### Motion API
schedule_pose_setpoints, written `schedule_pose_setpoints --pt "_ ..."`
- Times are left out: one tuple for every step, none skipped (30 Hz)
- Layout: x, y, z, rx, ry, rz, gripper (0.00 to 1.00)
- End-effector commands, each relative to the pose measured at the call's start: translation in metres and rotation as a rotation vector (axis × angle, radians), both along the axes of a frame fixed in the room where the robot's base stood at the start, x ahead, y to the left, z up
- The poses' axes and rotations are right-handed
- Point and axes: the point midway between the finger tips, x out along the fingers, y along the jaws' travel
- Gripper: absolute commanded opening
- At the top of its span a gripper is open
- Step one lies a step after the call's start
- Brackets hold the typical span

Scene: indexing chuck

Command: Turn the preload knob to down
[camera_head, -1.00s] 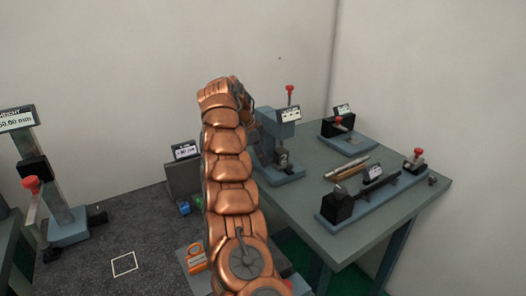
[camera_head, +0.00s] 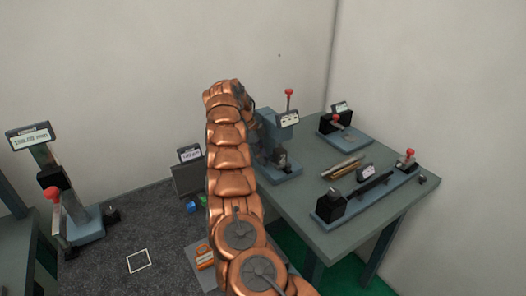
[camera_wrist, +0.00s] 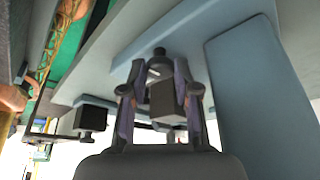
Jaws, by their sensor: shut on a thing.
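In the wrist view my gripper (camera_wrist: 160,78) has its two fingers closed in on a small dark blocky piece (camera_wrist: 167,98), which I take to be the preload knob. A rounded dark cap (camera_wrist: 159,52) with a pale mark below it shows just past the fingertips, against a blue-grey fixture body (camera_wrist: 185,25). Which way the knob points cannot be read. In the head view my copper arm hides the gripper and the knob. It reaches to the blue-grey upright fixture (camera_head: 268,130) with a small display (camera_head: 289,119) and a red-topped post (camera_head: 289,94).
The fixture stands at the left of a grey-green table (camera_head: 375,215). Metal rods (camera_head: 343,167), a long fixture (camera_head: 370,193) and a small fixture (camera_head: 345,130) share it. Another display stand (camera_head: 70,200) is at the left. A white floor square (camera_head: 139,260) lies on open carpet.

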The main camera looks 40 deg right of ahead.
Motion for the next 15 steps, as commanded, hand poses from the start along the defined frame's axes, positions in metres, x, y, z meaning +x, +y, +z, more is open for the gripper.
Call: schedule_pose_setpoints --pt "0.0003 0.0000 0.0006 -0.001 -0.001 -0.001 0.00" --pt "0.0003 0.0001 0.0004 -0.001 -0.001 -0.001 0.00" --pt "0.0003 0.0000 0.0001 -0.001 -0.001 -0.001 0.00" --pt "0.0003 0.0001 -0.0001 -0.001 -0.001 -0.001 0.00" --pt "0.0003 0.0001 -0.0001 -0.001 -0.001 -0.001 0.00" --pt "0.0002 0.0001 -0.0002 -0.001 -0.001 -0.002 0.00" --pt "0.0002 0.0001 -0.0002 0.000 0.000 -0.001 0.00" --pt "0.0002 0.0000 -0.0002 0.000 0.000 -0.001 0.00" --pt "0.0002 0.0000 -0.0002 0.000 0.000 -0.001 0.32" --pt "0.0002 0.0001 -0.0002 0.000 0.000 -0.001 0.35" --pt "0.0002 0.0001 -0.0003 0.000 0.000 -0.001 0.38" --pt "0.0001 0.0000 -0.0003 0.000 0.000 -0.001 0.42" --pt "0.0001 0.0000 -0.0003 0.000 0.000 -0.001 0.45" --pt "0.0001 0.0000 -0.0003 0.000 0.000 -0.001 0.48" --pt "0.0001 0.0000 -0.0003 0.000 0.000 -0.001 0.53"
